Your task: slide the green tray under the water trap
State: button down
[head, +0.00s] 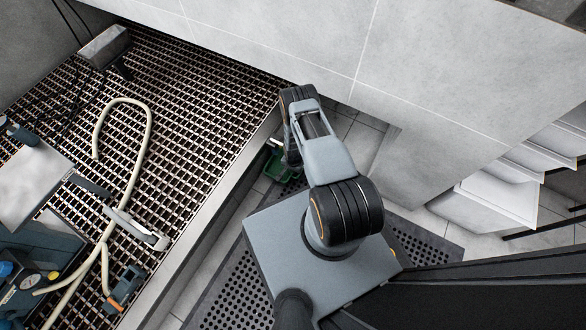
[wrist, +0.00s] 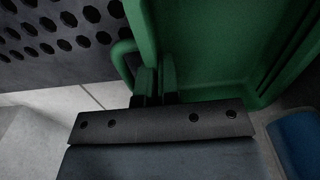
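The green tray (head: 277,168) is low beside the raised grating, mostly hidden behind my arm in the head view. In the wrist view the green tray (wrist: 215,45) fills the upper right, with its raised wall and a looped green handle (wrist: 121,60) on its left. My gripper (wrist: 155,82) is right at the tray's wall beside the handle, its two fingers close together. The dim picture does not show whether they are closed on the handle or only next to it. I cannot pick out the water trap for sure in either view.
A metal grating floor (head: 190,100) with a cream hose (head: 146,140) lies to the left, edged by a pale kerb (head: 205,225). A black perforated mat (head: 235,300) is under my base. White bins (head: 495,195) stand right. A blue rounded object (wrist: 298,140) is near the tray.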

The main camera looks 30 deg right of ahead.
jog(key=c, duration=1.3)
grip_release()
jog(key=shift+o, duration=0.2)
